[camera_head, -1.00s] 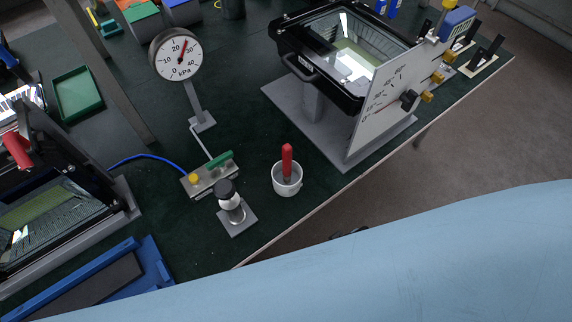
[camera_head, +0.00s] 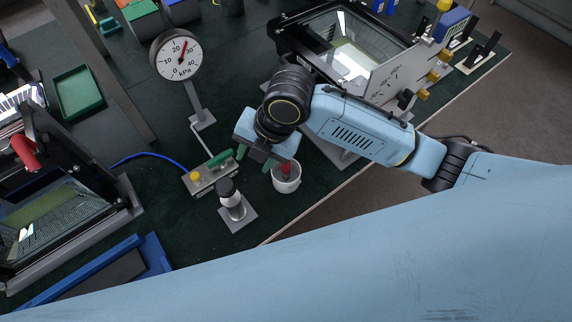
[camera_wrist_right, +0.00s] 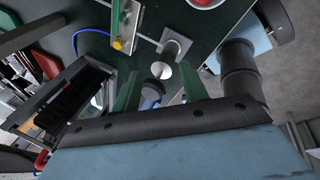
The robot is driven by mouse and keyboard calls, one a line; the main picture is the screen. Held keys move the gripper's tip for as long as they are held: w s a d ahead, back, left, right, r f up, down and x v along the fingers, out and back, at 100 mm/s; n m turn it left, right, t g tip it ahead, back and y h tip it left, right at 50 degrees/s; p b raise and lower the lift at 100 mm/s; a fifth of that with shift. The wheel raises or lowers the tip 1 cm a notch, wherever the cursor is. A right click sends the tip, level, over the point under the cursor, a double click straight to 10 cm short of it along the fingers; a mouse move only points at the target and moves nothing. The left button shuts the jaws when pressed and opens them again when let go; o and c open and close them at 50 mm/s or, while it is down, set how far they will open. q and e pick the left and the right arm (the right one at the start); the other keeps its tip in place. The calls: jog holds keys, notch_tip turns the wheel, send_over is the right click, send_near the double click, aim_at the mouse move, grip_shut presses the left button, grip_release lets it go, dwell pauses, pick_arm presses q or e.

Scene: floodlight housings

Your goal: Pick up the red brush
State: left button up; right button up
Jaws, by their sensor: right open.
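The red brush (camera_head: 286,169) stands upright in a small white cup (camera_head: 289,185) near the table's front edge; its upper part is hidden behind my right gripper. My right gripper (camera_head: 256,160) is open, with green fingers, above and slightly left of the cup. In the right wrist view the cup (camera_wrist_right: 207,3), with some red in it, is cut off at the top edge, outside the space between the open fingers (camera_wrist_right: 160,82). My left gripper is not in view.
A black-and-white knobbed part on a grey base (camera_head: 236,212) stands left of the cup. A valve block with a green lever (camera_head: 210,177) and a pressure gauge (camera_head: 176,54) stand behind it. A floodlight housing (camera_head: 350,45) with a grey scale plate is at back right.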

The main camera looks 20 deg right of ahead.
jog(key=w+d+r+n+h, duration=0.1)
jog(key=d+n, duration=0.1)
jog(key=n, duration=0.1)
jog(key=w+d+r+n+h, duration=0.1)
jog(key=d+r+n, duration=0.1)
jog(key=n, duration=0.1)
jog(key=w+d+r+n+g+h, duration=0.1)
jog(key=d+r+n, duration=0.1)
jog(key=n, duration=0.2)
jog(key=shift+w+d+r+h, duration=0.2)
jog(key=shift+d+r+h, duration=0.05)
jog(key=shift+d+h, duration=0.05)
jog(key=shift+d+r+n, duration=0.15)
jog(key=shift+d+n, duration=0.15)
jog(key=shift+n, duration=0.1)
jog(key=shift+d+f, duration=0.1)
jog(key=shift+f, duration=0.15)
notch_tip(320, 180, down, 7)
jog(key=shift+f, duration=0.2)
jog(key=shift+s+f, duration=0.15)
jog(key=shift+f, duration=2.5)
grip_shut()
